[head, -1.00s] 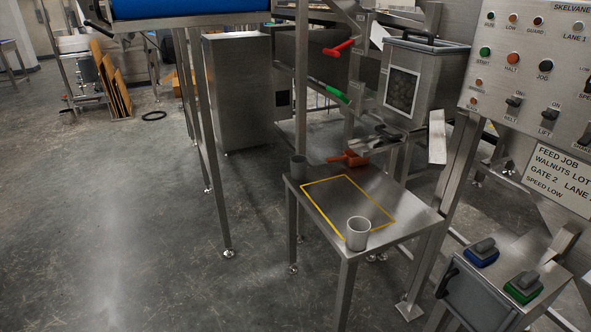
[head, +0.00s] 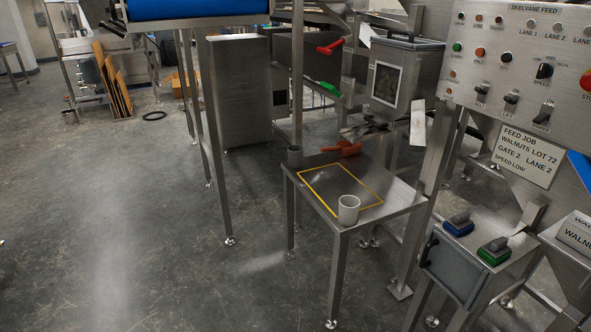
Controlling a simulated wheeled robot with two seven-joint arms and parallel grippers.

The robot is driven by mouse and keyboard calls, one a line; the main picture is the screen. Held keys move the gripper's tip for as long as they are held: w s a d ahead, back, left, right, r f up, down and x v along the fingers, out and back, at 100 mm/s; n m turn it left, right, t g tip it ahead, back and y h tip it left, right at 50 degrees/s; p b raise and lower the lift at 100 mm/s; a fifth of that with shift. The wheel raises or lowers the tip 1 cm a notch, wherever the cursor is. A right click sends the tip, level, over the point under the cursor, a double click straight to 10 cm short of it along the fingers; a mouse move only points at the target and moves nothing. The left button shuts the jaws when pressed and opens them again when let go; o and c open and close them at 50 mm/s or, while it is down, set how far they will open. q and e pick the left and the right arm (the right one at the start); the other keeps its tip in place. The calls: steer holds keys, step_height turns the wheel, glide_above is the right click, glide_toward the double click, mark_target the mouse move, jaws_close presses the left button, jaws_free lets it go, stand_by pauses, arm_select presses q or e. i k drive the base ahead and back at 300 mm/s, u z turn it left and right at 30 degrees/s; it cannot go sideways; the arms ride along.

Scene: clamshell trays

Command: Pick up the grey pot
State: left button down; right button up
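A lighter, whitish pot (head: 348,209) stands upright at the near side of the same table, around the edge of the yellow outline (head: 319,199). Neither of my grippers shows in the head view, so I cannot see how they are set.
An orange-red scoop-like object (head: 342,148) lies at the table's back edge. A control panel (head: 520,70) and a box with blue and green handles (head: 462,265) stand to the right. A steel frame leg (head: 217,150) rises left of the table. Floor at left is open.

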mark_target(294, 153)
steer(key=u, duration=0.9)
steer(key=i, duration=0.85)
steer(key=u, duration=0.45)
steer(key=i, duration=2)
steer(key=z, duration=0.8)
